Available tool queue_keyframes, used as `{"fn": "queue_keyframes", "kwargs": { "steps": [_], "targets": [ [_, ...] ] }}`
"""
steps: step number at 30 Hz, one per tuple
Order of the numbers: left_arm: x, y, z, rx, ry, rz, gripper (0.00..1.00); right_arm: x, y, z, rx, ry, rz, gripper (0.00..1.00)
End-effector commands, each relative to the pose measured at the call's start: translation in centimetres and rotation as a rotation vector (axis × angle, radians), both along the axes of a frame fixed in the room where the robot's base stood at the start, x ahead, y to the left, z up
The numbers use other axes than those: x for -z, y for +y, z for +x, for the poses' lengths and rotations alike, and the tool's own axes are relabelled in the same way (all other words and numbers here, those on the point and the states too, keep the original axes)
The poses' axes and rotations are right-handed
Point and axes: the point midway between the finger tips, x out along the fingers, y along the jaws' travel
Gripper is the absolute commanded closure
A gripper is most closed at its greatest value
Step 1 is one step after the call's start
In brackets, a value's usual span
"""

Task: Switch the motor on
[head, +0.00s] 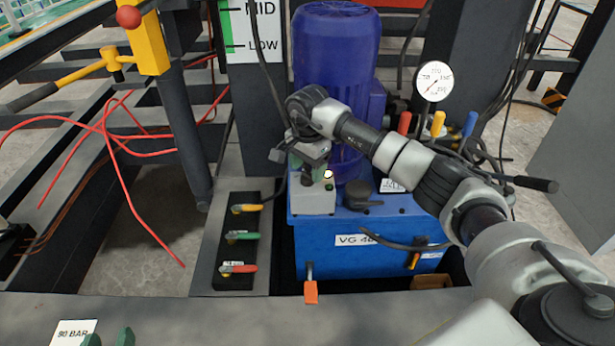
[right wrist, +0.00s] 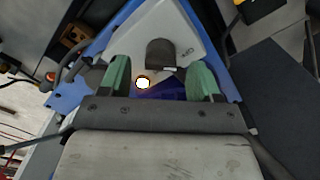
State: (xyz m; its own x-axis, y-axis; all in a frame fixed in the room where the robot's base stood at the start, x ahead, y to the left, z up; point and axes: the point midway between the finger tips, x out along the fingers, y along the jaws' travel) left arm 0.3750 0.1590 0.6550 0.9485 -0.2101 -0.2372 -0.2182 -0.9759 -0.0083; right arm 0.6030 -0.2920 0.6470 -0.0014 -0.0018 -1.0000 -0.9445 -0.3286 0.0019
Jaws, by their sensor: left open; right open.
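The motor (head: 338,50) is a tall dark-blue cylinder standing on the blue tank. A small light-grey switch box (head: 314,198) sits in front of its foot, with a bright whitish lamp (head: 328,174) and a small green spot. My right gripper (head: 309,169) is over the box and hides part of it. In the right wrist view its green fingers (right wrist: 160,80) are apart, with the lit lamp (right wrist: 142,83) and a dark rounded knob (right wrist: 160,53) showing between or beyond them. Contact cannot be told.
The blue tank (head: 345,268) has a black cap (head: 362,195) beside the box. A pressure gauge (head: 433,82) and coloured handles stand behind at right. A valve block (head: 236,272) with yellow, green and red levers is at left. Red hoses and steel beams fill the left side.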

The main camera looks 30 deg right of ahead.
Motion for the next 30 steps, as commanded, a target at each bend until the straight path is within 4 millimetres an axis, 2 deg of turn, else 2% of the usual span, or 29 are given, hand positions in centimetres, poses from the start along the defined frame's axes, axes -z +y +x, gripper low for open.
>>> {"fn": "queue_keyframes", "kwargs": {
  "steps": [1,6,17,27,30],
  "targets": [
    [-0.3,-0.1,0.2,0.003,-0.036,-0.01,0.57,0.8,0.1,0.0,0.0,0.001,0.002,0.37],
    [-1.4,-0.4,0.5,0.008,-0.117,-0.03,0.57,2.1,0.1,0.0,-0.001,0.0,0.001,0.37],
    [-1.8,-0.5,0.6,0.009,-0.142,-0.036,0.57,2.4,0.1,0.0,-0.001,-0.002,0.002,0.37],
    [-1.8,-0.5,0.6,0.009,-0.142,-0.036,0.57,2.4,0.1,0.0,-0.001,-0.002,0.002,0.86],
    [-1.8,-0.5,0.6,0.009,-0.141,-0.036,0.57,2.4,0.1,0.0,0.001,-0.001,0.001,0.86]
  ]
}}
